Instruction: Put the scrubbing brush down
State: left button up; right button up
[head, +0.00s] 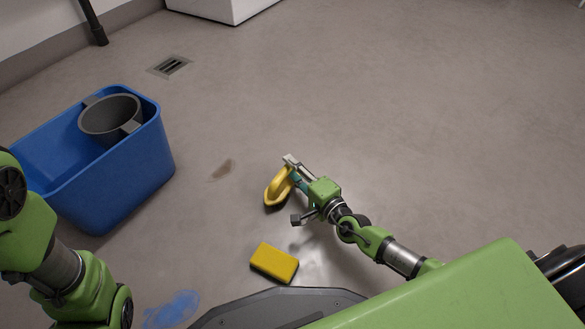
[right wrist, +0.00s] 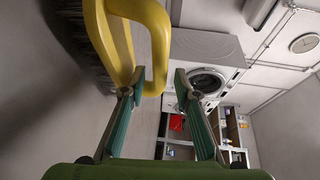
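The scrubbing brush (head: 277,188) is yellow with a looped handle and stands just left of my right gripper (head: 297,189) in the head view. In the right wrist view the brush's yellow handle (right wrist: 158,40) is at the top left, with dark bristles facing the grey floor. My right gripper's teal fingers (right wrist: 160,78) are spread wide. The left fingertip overlaps the handle and part of the handle end lies between the fingers, but they are not closed on it. The bristles appear at floor level; exact contact is unclear. My left gripper is out of view.
A yellow sponge (head: 274,263) lies on the floor nearer me. A blue tub (head: 128,185) holding a grey bucket (head: 110,118) stands at left. A brown stain (head: 221,170) and a blue spill (head: 172,310) mark the floor. A drain (head: 170,67) is farther back. The right-hand floor is clear.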

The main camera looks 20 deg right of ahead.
jog(key=shift+s+d+r+p, duration=0.1)
jog(key=shift+s+r+p, duration=0.1)
jog(key=shift+s+p, duration=0.15)
jog(key=p+v, duration=0.5)
jog(key=v, duration=0.5)
jog(key=shift+s, duration=0.3)
jog(key=shift+s+d, duration=0.15)
jog(key=shift+s, duration=0.2)
